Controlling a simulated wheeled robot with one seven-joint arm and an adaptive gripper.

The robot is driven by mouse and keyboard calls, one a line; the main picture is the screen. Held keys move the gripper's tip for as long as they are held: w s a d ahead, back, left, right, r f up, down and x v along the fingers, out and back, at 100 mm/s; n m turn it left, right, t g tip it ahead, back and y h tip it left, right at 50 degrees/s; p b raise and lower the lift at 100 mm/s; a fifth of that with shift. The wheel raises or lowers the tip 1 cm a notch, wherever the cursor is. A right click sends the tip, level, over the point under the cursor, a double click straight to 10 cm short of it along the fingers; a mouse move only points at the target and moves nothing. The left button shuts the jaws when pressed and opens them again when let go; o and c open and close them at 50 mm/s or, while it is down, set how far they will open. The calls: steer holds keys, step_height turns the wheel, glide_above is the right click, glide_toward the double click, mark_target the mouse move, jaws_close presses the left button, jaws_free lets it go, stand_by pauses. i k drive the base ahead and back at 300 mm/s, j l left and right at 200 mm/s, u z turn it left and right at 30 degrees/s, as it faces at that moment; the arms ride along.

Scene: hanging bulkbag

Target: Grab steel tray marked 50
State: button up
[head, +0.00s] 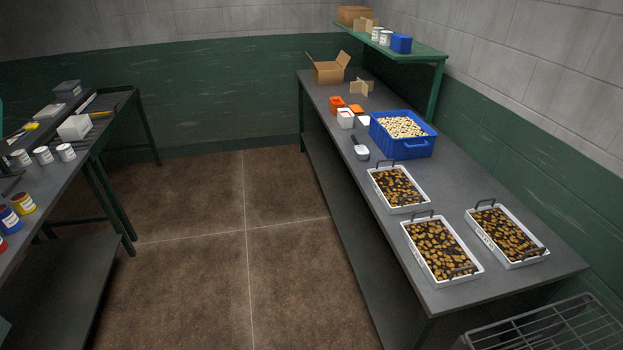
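Three steel trays with dark handles, each filled with brown and black pieces, lie on the near half of the right-hand bench. One tray (411,208) is farthest back. A second tray (474,271) is at the front left, and a third tray (516,264) at the front right. Labels on their sides are too small to read, so I cannot tell which is marked 50. My gripper is not in view.
The right bench (378,177) also holds a blue crate (405,149) of pale pieces, a scoop (361,152), small containers and an open box (328,71). A green shelf (425,52) overhangs it. A wire rack (560,325) stands front right. The left bench (62,172) holds cans. Open floor (200,240) lies between.

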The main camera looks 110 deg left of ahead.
mark_target(399, 193)
steer(key=j+u, duration=0.1)
steer(key=u, duration=2.9)
steer(key=i+j+z, duration=0.1)
steer(key=z, duration=0.5)
steer(key=i+j+z, duration=0.2)
steer(key=i+j, duration=0.15)
steer(key=i+j+z, duration=0.25)
steer(key=i+j, duration=0.15)
steer(key=i+j+z, duration=0.2)
steer(key=i+j, duration=0.15)
steer(key=j, duration=0.2)
steer(key=i+j, duration=0.3)
steer(key=j, duration=0.2)
